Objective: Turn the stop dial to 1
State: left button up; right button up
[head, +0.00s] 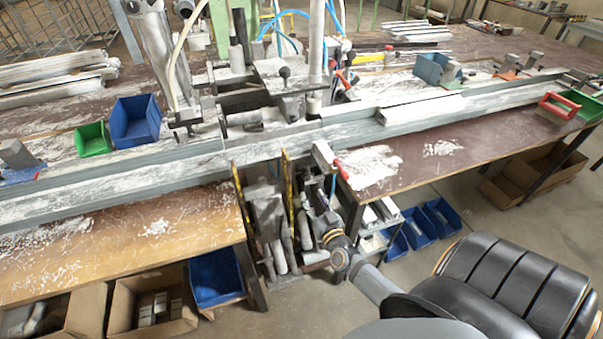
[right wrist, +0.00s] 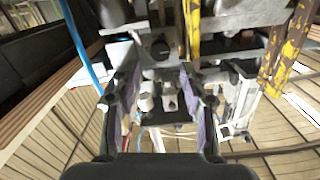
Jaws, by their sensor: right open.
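My right gripper (head: 318,214) reaches in from the lower right in the head view, below the bench's front edge and in front of the clamp machine's lower frame (head: 266,205). In the right wrist view my right gripper (right wrist: 163,92) is open, its two fingers apart with nothing held between them. Beyond and between the fingers are small pale round fittings (right wrist: 147,103) on the machine's underside. I cannot tell whether one of them is the stop dial, and no dial markings are readable in either view. My left gripper is not in view.
Yellow worn uprights (right wrist: 287,52) and a blue hose (right wrist: 82,44) stand close to the gripper. A red-handled lever (head: 340,168) is above it. Blue bins (head: 418,228) lie to its right, and a black chair (head: 497,275) stands at the lower right.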

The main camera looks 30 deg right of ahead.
aim_at(302, 172)
jog(key=x, duration=0.3)
jog(key=r+b+x, duration=0.1)
jog(key=x, duration=0.6)
jog(key=shift+w+d+r, duration=0.2)
jog(key=shift+w+r, duration=0.15)
jog(key=shift+w, duration=0.05)
jog(key=c, duration=0.9)
